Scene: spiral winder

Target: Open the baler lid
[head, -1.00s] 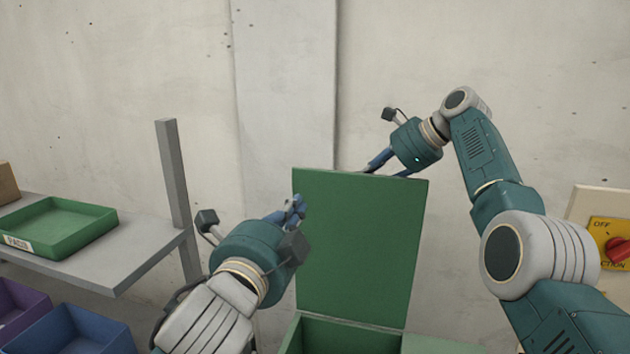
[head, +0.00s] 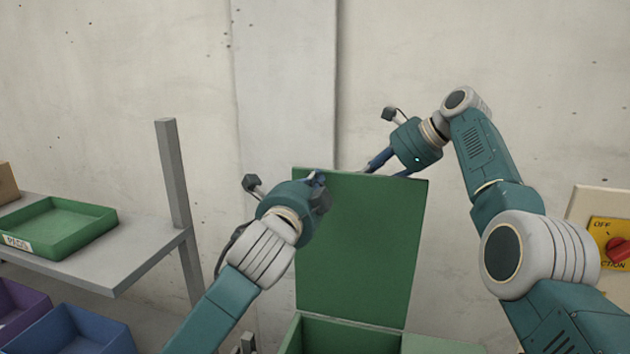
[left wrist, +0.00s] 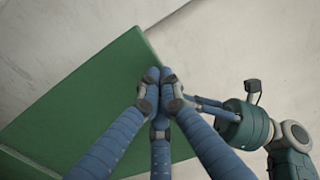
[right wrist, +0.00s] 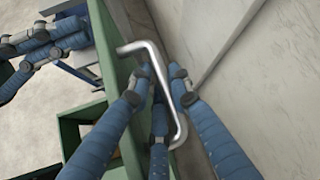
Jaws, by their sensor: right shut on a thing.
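The green baler lid (head: 365,255) stands roughly upright at the back of the green baler box (head: 350,338), whose opening shows below it. My right gripper (head: 380,165) reaches to the lid's top edge from behind. In the right wrist view its fingers (right wrist: 160,78) are closed around the bent metal handle (right wrist: 179,120) on the lid's outer face. My left gripper (head: 318,180) is at the lid's upper left corner. In the left wrist view its fingertips (left wrist: 159,76) are together and empty, close to the lid's green face (left wrist: 90,110); I cannot tell whether they touch it.
A grey shelf (head: 140,258) with a green tray (head: 85,235) stands at the left, with purple and blue bins (head: 75,330) below. A yellow switch panel with a red knob (head: 618,249) is at the far right. A concrete wall lies behind the lid.

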